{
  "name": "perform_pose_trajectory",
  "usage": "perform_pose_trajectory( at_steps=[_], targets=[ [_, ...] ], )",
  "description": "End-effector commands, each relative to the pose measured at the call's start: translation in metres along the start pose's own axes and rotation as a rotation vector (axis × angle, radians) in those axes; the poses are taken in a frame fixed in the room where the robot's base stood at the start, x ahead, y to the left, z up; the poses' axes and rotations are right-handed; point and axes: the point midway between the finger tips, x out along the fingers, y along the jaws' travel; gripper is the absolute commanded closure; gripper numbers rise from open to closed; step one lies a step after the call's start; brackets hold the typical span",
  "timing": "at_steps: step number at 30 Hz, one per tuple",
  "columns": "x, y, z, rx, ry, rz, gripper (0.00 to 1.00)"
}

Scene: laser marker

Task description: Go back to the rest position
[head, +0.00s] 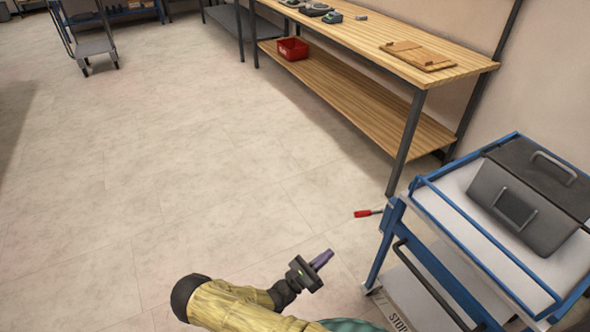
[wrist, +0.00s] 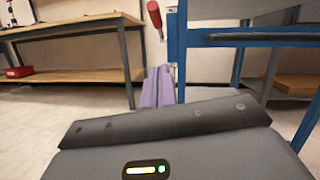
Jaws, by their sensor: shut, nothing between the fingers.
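My gripper (head: 321,259) shows at the bottom middle of the head view, with purple fingers pointing up and right over open floor. In the wrist view its purple fingers (wrist: 158,88) stand together past the dark gripper body. They are shut and hold nothing. My arm, in a yellow sleeve, reaches in from the bottom edge of the head view. The gripper is left of the blue cart and apart from it in the head view.
The blue cart (head: 428,188) at right carries a grey toolbox (head: 510,205). A red-handled tool (head: 368,213) juts from its left side. A wooden workbench (head: 455,66) stands behind, with a red bin (head: 292,48) on its lower shelf. Floor (head: 150,180) at left is clear.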

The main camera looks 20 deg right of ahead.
Motion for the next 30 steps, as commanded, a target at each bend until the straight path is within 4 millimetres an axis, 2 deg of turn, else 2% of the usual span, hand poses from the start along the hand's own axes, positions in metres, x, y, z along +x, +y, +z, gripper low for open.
perform_pose_trajectory(
  at_steps=[8, 17, 24, 30],
  targets=[
    [0.004, -0.008, 0.004, 0.024, 0.055, -0.068, 1.00],
    [0.001, -0.043, 0.025, 0.169, 0.347, -0.387, 1.00],
    [-0.012, -0.065, 0.049, 0.324, 0.589, -0.647, 1.00],
    [-0.025, -0.076, 0.075, 0.473, 0.778, -0.844, 1.00]
  ],
)
